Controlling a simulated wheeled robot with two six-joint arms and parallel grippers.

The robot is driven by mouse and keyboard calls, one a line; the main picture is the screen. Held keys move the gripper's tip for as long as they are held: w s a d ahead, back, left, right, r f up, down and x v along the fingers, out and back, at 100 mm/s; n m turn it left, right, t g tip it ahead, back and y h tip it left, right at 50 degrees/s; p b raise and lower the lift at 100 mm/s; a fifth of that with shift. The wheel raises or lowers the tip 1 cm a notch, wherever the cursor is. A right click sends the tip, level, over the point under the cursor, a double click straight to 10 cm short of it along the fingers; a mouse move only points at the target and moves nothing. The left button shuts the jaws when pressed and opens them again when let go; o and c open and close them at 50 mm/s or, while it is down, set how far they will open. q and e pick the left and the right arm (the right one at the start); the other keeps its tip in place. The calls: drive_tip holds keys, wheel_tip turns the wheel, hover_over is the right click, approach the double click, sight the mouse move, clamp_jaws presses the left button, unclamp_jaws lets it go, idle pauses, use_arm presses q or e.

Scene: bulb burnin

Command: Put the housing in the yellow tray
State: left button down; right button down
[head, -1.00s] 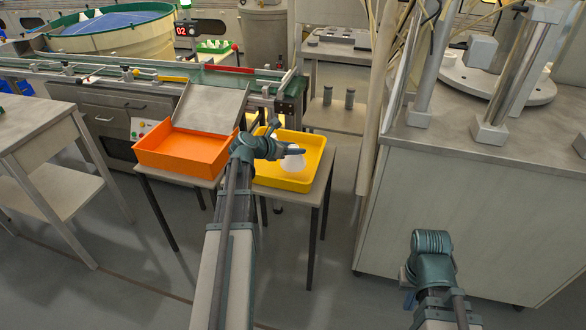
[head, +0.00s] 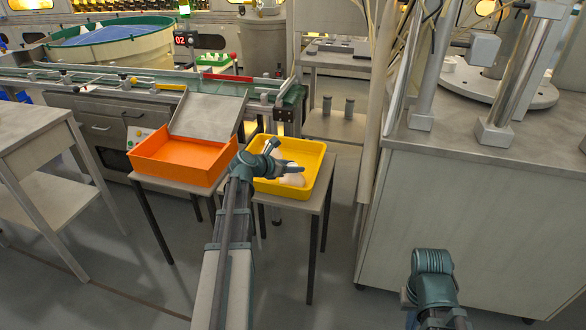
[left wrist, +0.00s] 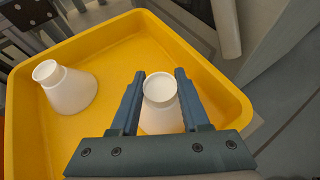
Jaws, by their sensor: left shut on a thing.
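The yellow tray (head: 262,193) stands on a small table and fills much of the left wrist view (left wrist: 118,62). My left gripper (head: 296,169) is over the tray's front right part. In the left wrist view its two fingers (left wrist: 160,98) are shut on a white, cone-shaped housing (left wrist: 161,90), narrow end toward the camera. This housing (head: 292,181) is low inside the tray walls; I cannot tell whether it touches the floor. A second white housing (left wrist: 68,88) stands in the tray to the left. My right gripper (head: 409,299) is mostly hidden behind its wrist.
An orange bin (head: 178,172) with a sloping grey metal plate (head: 208,115) stands left of the tray on a table. A conveyor (head: 150,85) runs behind. A large grey cabinet (head: 480,200) is to the right. Tray floor between the two housings is free.

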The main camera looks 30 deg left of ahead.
use_arm(q)
drive_tip(key=shift+f, duration=0.25)
drive_tip(key=shift+c, duration=1.9)
unclamp_jaws()
drive_tip(key=shift+r, duration=0.1)
drive_tip(key=shift+r, duration=0.1)
drive_tip(key=shift+s+r, duration=0.1)
drive_tip(key=shift+r, duration=0.1)
drive_tip(key=p+v, duration=0.5)
drive_tip(key=v, duration=0.6)
drive_tip(key=shift+s+p, duration=0.35)
drive_tip(key=shift+p, duration=0.05)
drive_tip(key=shift+a, duration=0.1)
